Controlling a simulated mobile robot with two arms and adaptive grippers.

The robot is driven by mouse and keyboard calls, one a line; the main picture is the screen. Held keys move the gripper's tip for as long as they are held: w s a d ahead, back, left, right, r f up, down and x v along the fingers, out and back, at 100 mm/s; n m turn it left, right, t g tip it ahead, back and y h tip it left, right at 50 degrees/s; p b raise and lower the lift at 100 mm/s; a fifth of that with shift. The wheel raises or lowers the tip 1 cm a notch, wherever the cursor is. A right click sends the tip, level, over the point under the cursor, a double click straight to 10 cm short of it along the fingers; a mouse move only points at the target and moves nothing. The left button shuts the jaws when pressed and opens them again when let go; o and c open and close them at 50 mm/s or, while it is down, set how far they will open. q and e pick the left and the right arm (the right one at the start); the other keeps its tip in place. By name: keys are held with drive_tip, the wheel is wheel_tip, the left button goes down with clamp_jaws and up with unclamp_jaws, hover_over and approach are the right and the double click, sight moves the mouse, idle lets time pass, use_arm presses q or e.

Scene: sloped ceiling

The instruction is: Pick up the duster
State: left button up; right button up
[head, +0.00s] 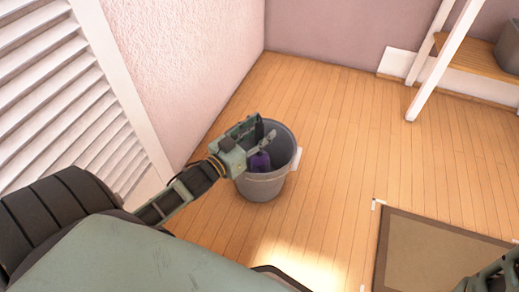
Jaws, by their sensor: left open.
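A purple thing, which looks like the duster (261,162), is inside a grey bucket (266,188) on the floor near the pink wall. A dark upright part shows just above the purple; I cannot tell whether it is the duster's handle or part of my gripper. My left gripper (265,133) is open, above the bucket's mouth, with its fingers near the dark part. The gripper covers the back left of the bucket's rim, and the bucket wall hides the duster's lower part. A piece of my right arm or gripper (492,275) shows at the bottom right corner.
A white louvred door (62,95) stands at the left, beside the pink wall (190,60). A brown mat (425,255) lies at the lower right. A wooden bench (480,62) with white posts and a grey container (509,48) is at the back right. The middle floor is clear.

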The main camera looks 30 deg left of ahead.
use_arm(q)
drive_tip(key=shift+c, duration=0.5)
clamp_jaws()
